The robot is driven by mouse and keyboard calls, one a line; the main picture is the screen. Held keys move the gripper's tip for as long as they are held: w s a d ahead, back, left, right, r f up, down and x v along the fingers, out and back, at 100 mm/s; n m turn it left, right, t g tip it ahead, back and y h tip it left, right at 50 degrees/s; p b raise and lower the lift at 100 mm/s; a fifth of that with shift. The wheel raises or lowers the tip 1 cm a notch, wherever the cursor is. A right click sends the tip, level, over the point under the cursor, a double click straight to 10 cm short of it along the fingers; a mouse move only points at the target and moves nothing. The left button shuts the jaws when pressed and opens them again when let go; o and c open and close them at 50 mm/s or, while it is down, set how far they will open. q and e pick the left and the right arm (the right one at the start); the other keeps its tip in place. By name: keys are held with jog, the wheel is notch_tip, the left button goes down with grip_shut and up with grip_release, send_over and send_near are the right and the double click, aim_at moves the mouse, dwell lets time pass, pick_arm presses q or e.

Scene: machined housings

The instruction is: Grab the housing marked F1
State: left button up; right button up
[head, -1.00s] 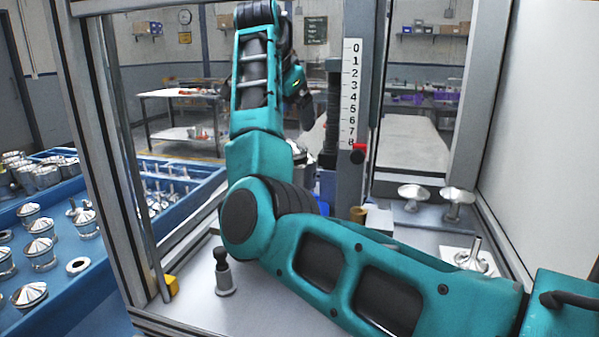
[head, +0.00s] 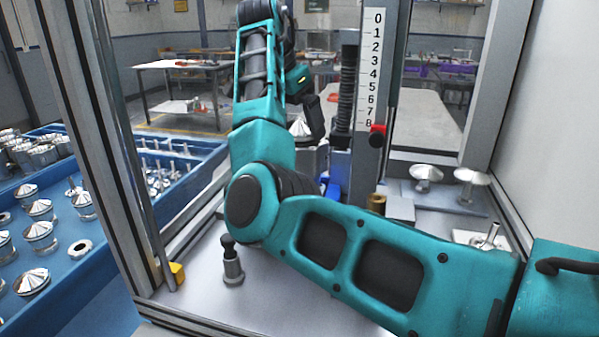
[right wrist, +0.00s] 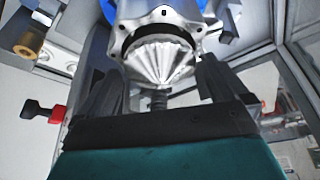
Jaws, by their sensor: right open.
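A silver housing with a finned, cone-shaped top (head: 302,129) stands by the vertical column in the head view, partly hidden by my right arm. In the right wrist view the finned cone (right wrist: 160,62) and a pale flanged body show large. No F1 mark is legible, so I cannot confirm its label. My right gripper (head: 313,117) is beside the cone in the head view. In the right wrist view the right gripper's (right wrist: 160,88) dark fingers are spread, one on each side of the cone, with gaps visible. My left gripper is not in view.
A brass cylinder (head: 376,203) and mushroom-shaped metal parts (head: 426,174) stand to the right. A dark-knobbed pin (head: 232,266) stands at front. Frame posts and a clear panel bound the cell.

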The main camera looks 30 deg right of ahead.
jog(key=shift+c, duration=0.5)
grip_shut()
jog(key=shift+r, duration=0.15)
dwell(0.4)
